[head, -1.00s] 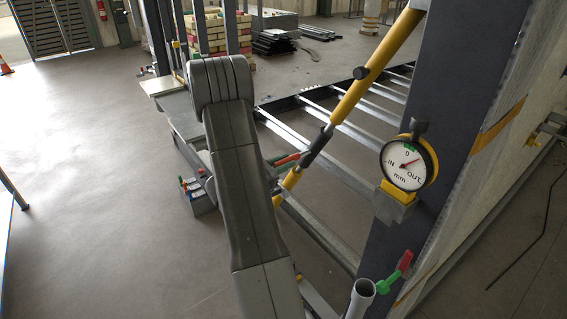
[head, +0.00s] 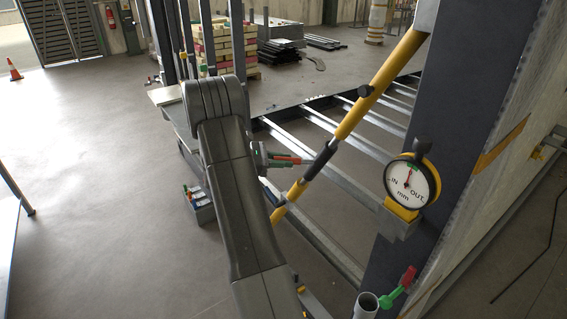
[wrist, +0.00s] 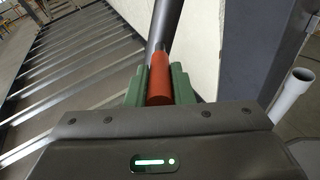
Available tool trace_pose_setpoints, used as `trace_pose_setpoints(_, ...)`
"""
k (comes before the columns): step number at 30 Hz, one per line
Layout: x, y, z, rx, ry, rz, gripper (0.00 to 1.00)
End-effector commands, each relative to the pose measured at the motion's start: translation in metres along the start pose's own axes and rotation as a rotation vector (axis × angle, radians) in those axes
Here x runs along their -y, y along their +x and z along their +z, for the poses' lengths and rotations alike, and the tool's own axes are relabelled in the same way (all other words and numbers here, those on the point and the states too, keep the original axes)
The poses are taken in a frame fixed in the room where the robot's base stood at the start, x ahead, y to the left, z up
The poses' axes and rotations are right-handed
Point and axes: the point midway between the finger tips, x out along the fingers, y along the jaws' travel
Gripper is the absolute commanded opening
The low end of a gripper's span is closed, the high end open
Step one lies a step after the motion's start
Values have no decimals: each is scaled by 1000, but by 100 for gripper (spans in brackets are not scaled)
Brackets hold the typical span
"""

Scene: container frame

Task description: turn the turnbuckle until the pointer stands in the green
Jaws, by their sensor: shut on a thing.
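The turnbuckle is a slanted yellow strut (head: 382,81) with a dark sleeve (head: 322,155) in its lower half. A red-orange handle (head: 287,159) reaches left from the sleeve. My gripper (head: 272,159) holds this handle, mostly behind my arm in the head view. In the wrist view, my gripper (wrist: 160,88) has its green fingers on both sides of the handle (wrist: 159,80), and a dark bar continues beyond it. The round white dial (head: 402,184) stands right of the strut. Its red pointer points nearly straight up, at or very close to the small green band (head: 414,166) near the top.
A dark post (head: 462,100) stands behind the dial, with a pale wall to its right. Metal rungs (head: 345,178) lie behind the strut. An open grey pipe (head: 366,303) and a red-and-green handle (head: 399,285) are at the bottom. Open floor lies left.

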Motion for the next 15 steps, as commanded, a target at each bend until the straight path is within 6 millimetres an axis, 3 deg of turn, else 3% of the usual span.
trace_pose_setpoints(8, -1, 0, 1, -2, 2, 0, 0)
trace_pose_setpoints(9, -1, 0, 1, -2, 2, 0, 25)
trace_pose_setpoints(12, -1, 0, 0, -2, 2, 0, 42)
trace_pose_setpoints(15, -1, 0, 0, -2, 1, 0, 42)
